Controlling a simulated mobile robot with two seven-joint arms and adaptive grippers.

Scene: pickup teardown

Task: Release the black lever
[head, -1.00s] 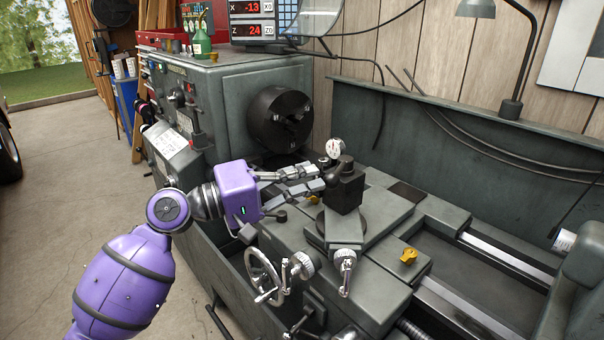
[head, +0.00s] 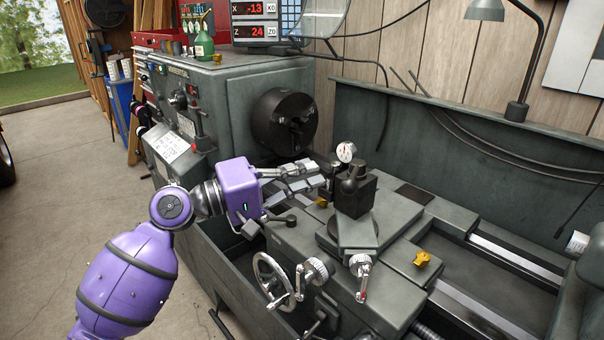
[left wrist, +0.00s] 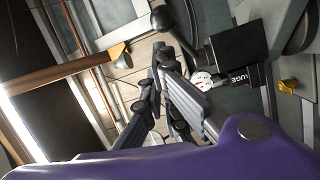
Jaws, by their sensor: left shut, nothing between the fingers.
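The black lever (head: 352,172) sits on top of the black tool post (head: 354,196) of the lathe. In the left wrist view the lever's round knob (left wrist: 163,18) and arm reach out from the black block (left wrist: 240,52). My left gripper (head: 321,175) is just left of the tool post, shut and empty. In the left wrist view its fingertips (left wrist: 162,58) come together near the lever arm, and I cannot tell whether they touch it. My right gripper is not in view.
A dial gauge (head: 346,152) stands right behind the lever. The chuck (head: 285,122) is behind and left of the tool post. Another dark lever (head: 288,220) and a handwheel (head: 272,280) lie below my left gripper. A yellow knob (head: 422,259) is at right.

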